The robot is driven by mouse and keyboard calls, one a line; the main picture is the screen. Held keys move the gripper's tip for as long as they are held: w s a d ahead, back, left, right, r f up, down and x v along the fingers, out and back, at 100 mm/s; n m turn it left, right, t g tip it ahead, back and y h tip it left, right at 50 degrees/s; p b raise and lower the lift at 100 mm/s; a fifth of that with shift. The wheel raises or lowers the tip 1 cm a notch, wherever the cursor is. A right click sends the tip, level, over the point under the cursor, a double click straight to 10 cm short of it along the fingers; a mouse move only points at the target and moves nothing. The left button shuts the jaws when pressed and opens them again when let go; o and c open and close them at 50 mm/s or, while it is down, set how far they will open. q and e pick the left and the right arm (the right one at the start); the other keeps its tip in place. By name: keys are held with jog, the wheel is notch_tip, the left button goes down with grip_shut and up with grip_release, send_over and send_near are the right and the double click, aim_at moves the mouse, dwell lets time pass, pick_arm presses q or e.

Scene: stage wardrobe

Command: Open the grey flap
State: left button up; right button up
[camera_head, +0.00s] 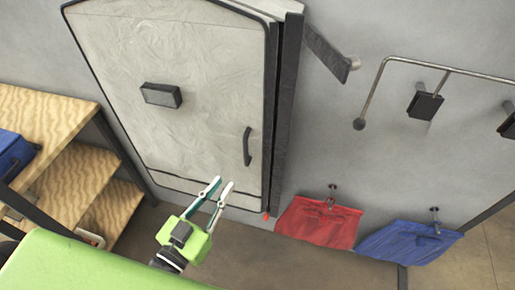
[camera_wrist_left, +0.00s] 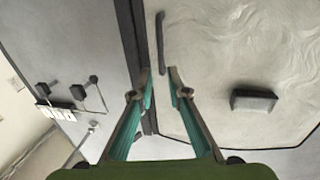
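The grey flap (camera_head: 175,50) is a large, pale, mottled panel with a dark edge, standing against the wall in the head view. It looks shut. A dark vertical handle (camera_head: 247,146) sits near its right edge, and a dark box (camera_head: 161,95) is fixed at its upper middle. My left gripper (camera_head: 222,183) is open and empty, in front of the flap's lower part, below and left of the handle. In the left wrist view the handle (camera_wrist_left: 160,43) shows just beyond the open fingertips (camera_wrist_left: 159,74), apart from them. My right gripper is not in view.
A wooden shelf unit (camera_head: 65,110) with a blue item (camera_head: 12,155) stands at left. Red cloth (camera_head: 318,222) and blue cloth (camera_head: 410,242) hang on the wall at right. A metal rail (camera_head: 450,71) and a dark angled bar (camera_head: 327,53) project above them.

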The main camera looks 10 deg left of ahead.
aim_at(245, 154)
pick_arm(q)
jog(key=p+x, duration=0.3)
jog(key=x, duration=1)
jog(key=shift+f, duration=0.1)
jog(key=shift+w, duration=0.1)
grip_shut()
